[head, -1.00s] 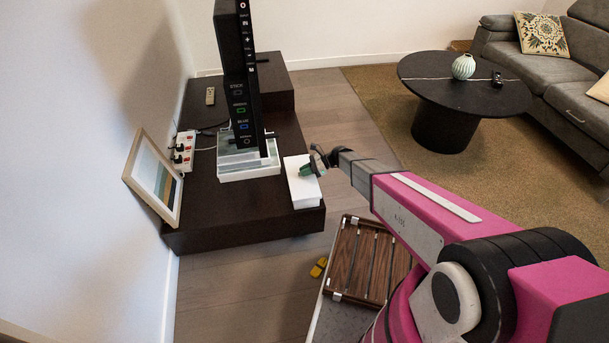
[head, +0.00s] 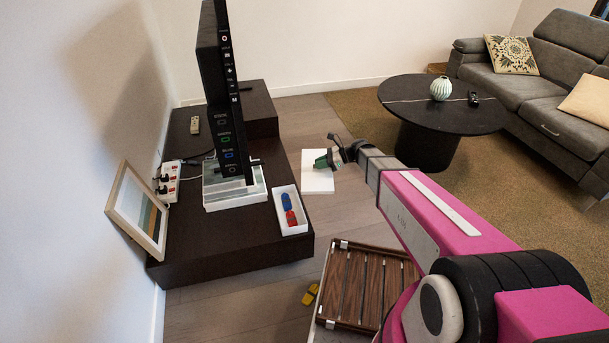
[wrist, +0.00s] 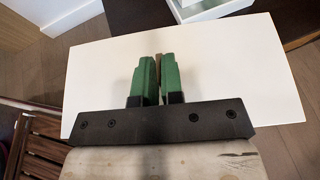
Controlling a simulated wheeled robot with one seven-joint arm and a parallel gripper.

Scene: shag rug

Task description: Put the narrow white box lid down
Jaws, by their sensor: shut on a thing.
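The narrow white box lid (head: 318,178) is a flat white panel in the head view, to the right of the dark cabinet and apart from it. It also fills much of the wrist view (wrist: 225,70). My gripper (head: 328,161) is shut on the lid near its middle; the green fingers (wrist: 157,70) are close together over it. What they grip is mostly hidden. The narrow white box (head: 303,226) stands open at the cabinet's right edge, with a blue item (head: 286,201) and a red item (head: 291,218) inside.
The dark cabinet (head: 230,240) carries a television (head: 222,90), a remote (head: 195,125) and a power strip (head: 168,185). A framed picture (head: 138,212) leans on the wall. A slatted wooden crate (head: 365,285) is in front. A yellow item (head: 310,294) lies on the floor.

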